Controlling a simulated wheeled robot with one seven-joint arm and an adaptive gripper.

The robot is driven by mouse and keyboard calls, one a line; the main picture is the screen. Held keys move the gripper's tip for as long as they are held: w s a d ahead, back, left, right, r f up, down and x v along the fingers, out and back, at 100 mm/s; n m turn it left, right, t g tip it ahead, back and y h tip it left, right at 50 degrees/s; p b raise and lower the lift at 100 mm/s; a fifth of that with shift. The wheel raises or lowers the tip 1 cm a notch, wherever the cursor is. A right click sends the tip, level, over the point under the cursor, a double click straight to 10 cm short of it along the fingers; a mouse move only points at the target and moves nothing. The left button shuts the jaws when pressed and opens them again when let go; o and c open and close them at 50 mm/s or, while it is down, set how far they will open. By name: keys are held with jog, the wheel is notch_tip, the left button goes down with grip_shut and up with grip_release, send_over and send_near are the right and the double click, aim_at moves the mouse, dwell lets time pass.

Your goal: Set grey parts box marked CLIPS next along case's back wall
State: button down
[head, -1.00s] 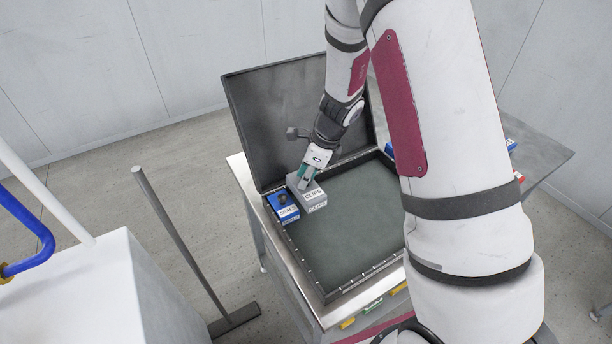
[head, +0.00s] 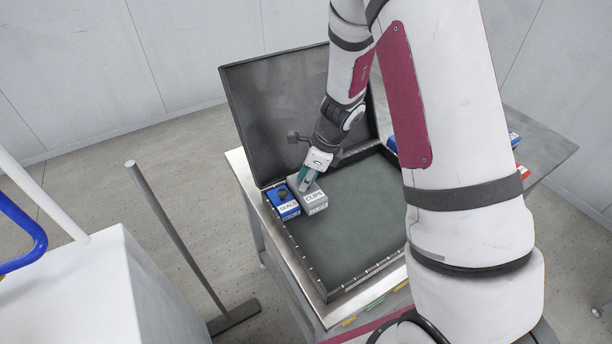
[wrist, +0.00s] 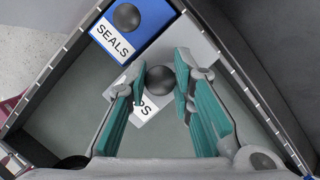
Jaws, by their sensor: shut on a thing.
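The grey parts box marked CLIPS (head: 315,202) is in the open case (head: 350,279), by its back wall and right beside the blue SEALS box (head: 284,206). In the wrist view the grey box (wrist: 200,43) shows with its label partly covered by a finger, and the blue box (wrist: 146,18) is close alongside it. My gripper (head: 308,180) reaches down onto the grey box from above. In the wrist view my gripper (wrist: 161,82) is shut on the box's dark round knob (wrist: 161,80). Whether the box touches the case floor is hard to tell.
The case's raised lid (head: 280,110) stands behind the boxes. The right and front of the case floor are clear. Another blue box (head: 391,145) shows partly behind my arm. A T-shaped pole (head: 180,245) stands left of the table.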

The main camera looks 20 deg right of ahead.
aim_at(320, 190)
jog(key=shift+f, duration=0.4)
jog(key=shift+f+b, duration=0.35)
jog(key=shift+b, duration=0.15)
jog(key=shift+f+b, duration=0.4)
jog(key=shift+f, duration=0.15)
dwell(0.7)
jog(key=c, duration=1.3)
grip_release()
jog(key=v, duration=1.2)
jog(key=shift+s+r, duration=0.1)
